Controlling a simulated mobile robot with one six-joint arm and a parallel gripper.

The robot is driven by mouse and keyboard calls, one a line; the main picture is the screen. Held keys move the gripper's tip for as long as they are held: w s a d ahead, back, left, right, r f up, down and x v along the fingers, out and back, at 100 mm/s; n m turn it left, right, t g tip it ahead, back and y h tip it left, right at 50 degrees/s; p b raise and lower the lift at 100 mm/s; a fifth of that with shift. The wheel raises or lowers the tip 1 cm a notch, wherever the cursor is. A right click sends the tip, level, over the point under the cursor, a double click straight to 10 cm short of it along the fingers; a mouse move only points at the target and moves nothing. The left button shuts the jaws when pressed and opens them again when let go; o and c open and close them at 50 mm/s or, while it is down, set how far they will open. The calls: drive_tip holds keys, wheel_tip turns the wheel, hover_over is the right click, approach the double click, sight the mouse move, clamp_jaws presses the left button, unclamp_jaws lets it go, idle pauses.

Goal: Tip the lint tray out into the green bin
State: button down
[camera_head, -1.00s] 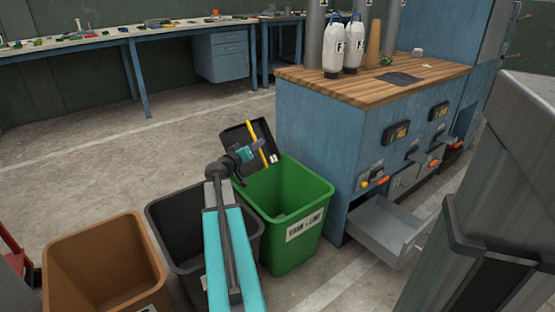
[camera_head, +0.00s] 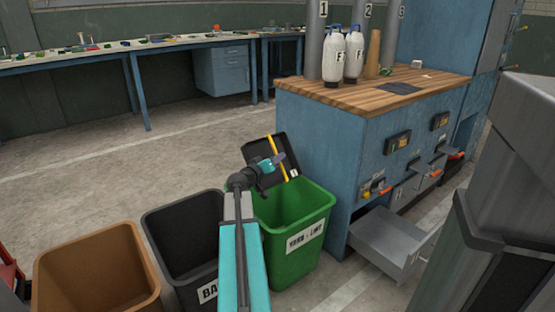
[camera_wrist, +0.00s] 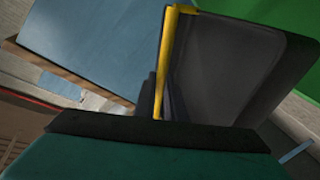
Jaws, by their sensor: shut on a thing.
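The lint tray (camera_head: 262,150) is a shallow black tray with a yellow strip. It is tilted, above the back left rim of the green bin (camera_head: 318,207), which carries a yarn and lint label. My gripper (camera_head: 272,164) is shut on the tray's near edge. In the wrist view the tray (camera_wrist: 235,75) stands steeply, its dark inside showing and looking bare. The yellow strip (camera_wrist: 168,62) runs along one side. Part of the green bin (camera_wrist: 292,18) fills the top right corner. The bin's floor is mostly hidden, so its contents cannot be told.
A black bin (camera_head: 180,230) and a brown bin (camera_head: 95,270) stand left of the green bin. A blue cabinet (camera_head: 330,135) with a wooden top stands close behind it to the right. An open grey drawer (camera_head: 398,238) juts out beside the bin. Floor behind is clear.

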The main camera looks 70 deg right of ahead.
drive_tip(key=shift+r+n+p, duration=0.25)
drive_tip(key=shift+n+p, duration=0.05)
drive_tip(key=shift+p, duration=0.9)
drive_tip(key=n+y+p, duration=0.1)
drive_tip(key=n+p, duration=0.2)
drive_tip(key=p, duration=1.1)
drive_tip(key=shift+y+p, duration=0.4)
drive_tip(key=n+p, duration=0.1)
drive_tip(key=p, duration=0.1)
drive_tip(key=f+n+g+y+p, duration=0.1)
drive_tip(key=p, duration=0.1)
drive_tip(key=n+p, duration=0.1)
drive_tip(key=p, duration=0.1)
drive_tip(key=shift+f+g, duration=0.25)
drive_tip(key=shift+g, duration=0.05)
drive_tip(key=shift+f+n+y+p, duration=0.4)
drive_tip(key=shift+n+p, duration=0.2)
drive_tip(key=shift+p, duration=0.35)
drive_tip(key=shift+w, duration=0.1)
